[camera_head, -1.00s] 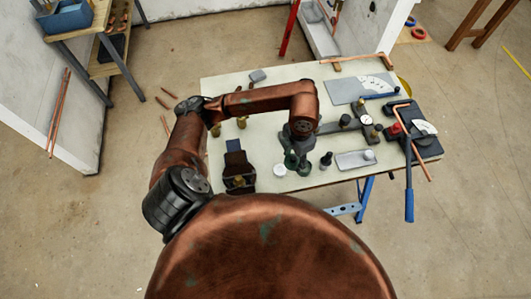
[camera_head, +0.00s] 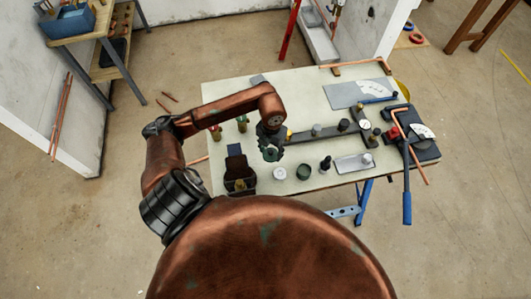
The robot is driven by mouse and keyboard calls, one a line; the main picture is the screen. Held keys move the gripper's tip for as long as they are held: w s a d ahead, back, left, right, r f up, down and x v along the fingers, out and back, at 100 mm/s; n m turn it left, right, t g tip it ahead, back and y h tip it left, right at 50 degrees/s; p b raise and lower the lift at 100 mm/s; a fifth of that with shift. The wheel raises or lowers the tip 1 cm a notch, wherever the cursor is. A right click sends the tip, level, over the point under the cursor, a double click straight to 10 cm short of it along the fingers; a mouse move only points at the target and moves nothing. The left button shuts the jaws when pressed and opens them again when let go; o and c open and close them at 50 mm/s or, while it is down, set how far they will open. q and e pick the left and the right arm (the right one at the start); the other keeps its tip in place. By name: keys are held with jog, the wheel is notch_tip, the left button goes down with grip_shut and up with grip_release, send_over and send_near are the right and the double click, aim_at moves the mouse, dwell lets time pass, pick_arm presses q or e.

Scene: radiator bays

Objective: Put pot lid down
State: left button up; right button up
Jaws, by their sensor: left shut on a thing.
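My left gripper (camera_head: 271,150) points down over the workbench, shut on the small dark green pot lid (camera_head: 271,155). The fingers partly cover the lid. I cannot tell whether the lid touches the bench top. The round dark green pot (camera_head: 303,172) stands on the bench to the right of the gripper, apart from it. My right gripper is out of view.
On the workbench (camera_head: 310,95), a small white round thing (camera_head: 279,173) lies just below the gripper. A dark brown holder (camera_head: 240,175) stands to the left. A dark upright tool (camera_head: 326,164) and a grey tray (camera_head: 353,162) are to the right.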

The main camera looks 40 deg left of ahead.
aim_at(266, 154)
pick_arm(q)
jog(key=f, duration=0.1)
jog(key=a+f, duration=0.2)
jog(key=shift+w+a, duration=0.15)
jog(key=shift+w, duration=0.1)
jog(key=f, duration=0.2)
jog(key=f+p, duration=0.1)
jog(key=shift+a, duration=0.25)
jog(key=shift+f, duration=0.3)
jog(key=o, duration=1.1)
jog(key=shift+f, duration=0.1)
jog(key=shift+c, duration=0.2)
